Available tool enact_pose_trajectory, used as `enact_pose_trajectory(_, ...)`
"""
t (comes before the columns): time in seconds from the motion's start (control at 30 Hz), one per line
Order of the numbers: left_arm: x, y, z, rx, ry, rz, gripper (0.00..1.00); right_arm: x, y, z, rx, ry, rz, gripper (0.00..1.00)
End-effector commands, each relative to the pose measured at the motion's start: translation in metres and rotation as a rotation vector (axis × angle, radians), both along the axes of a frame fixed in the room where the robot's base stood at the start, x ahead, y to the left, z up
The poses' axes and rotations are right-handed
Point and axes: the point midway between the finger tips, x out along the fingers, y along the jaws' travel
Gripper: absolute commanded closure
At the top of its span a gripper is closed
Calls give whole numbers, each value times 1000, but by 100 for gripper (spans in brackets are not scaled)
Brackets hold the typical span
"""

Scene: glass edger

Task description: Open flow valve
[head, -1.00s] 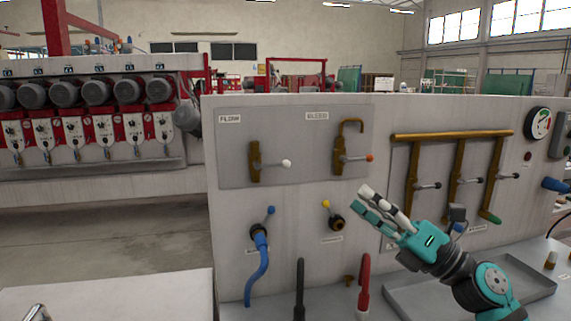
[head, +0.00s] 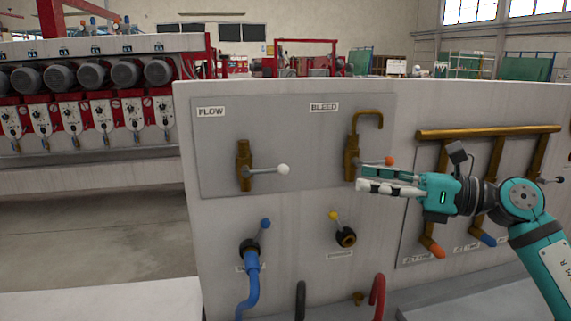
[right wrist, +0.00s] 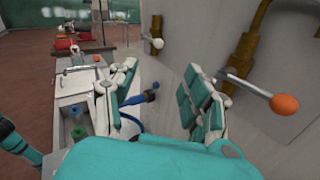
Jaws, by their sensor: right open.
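The flow valve (head: 244,165) is a brass body under the FLOW label, left on the grey panel. Its lever, ending in a white knob (head: 283,169), points right, roughly horizontal. In the right wrist view the white knob (right wrist: 157,43) is ahead, beyond the fingers. The bleed valve (head: 350,160) with an orange knob (head: 389,160) is to the right; the orange knob also shows in the right wrist view (right wrist: 284,104), just right of the fingers. My right gripper (head: 360,179) is open and empty, pointing left below the orange knob, apart from the white knob. My left gripper is out of view.
Below are a blue hose valve (head: 250,252) and a yellow-knobbed valve (head: 345,236). Brass pipes (head: 487,132) with levers are at the right. The space between the gripper and the white knob looks clear.

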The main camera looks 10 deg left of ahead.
Motion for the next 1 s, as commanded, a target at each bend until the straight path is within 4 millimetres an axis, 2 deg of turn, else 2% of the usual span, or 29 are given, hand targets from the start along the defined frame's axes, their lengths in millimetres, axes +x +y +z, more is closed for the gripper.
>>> enact_pose_trajectory(0.2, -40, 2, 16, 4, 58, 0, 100, 7, 42, 5, 2, 3, 5, 50)
enact_pose_trajectory(0.3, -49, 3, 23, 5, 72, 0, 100, 11, 64, 5, 2, 3, 5, 50)
enact_pose_trajectory(0.43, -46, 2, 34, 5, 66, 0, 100, 17, 92, 5, 2, 3, 4, 50)
enact_pose_trajectory(0.7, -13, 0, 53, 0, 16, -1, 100, 27, 141, 4, 3, 1, 0, 50)
enact_pose_trajectory(0.83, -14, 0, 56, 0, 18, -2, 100, 30, 154, 2, 3, 3, 1, 50)
enact_pose_trajectory(1.0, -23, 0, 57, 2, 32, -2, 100, 31, 161, 1, 1, 0, 0, 50)
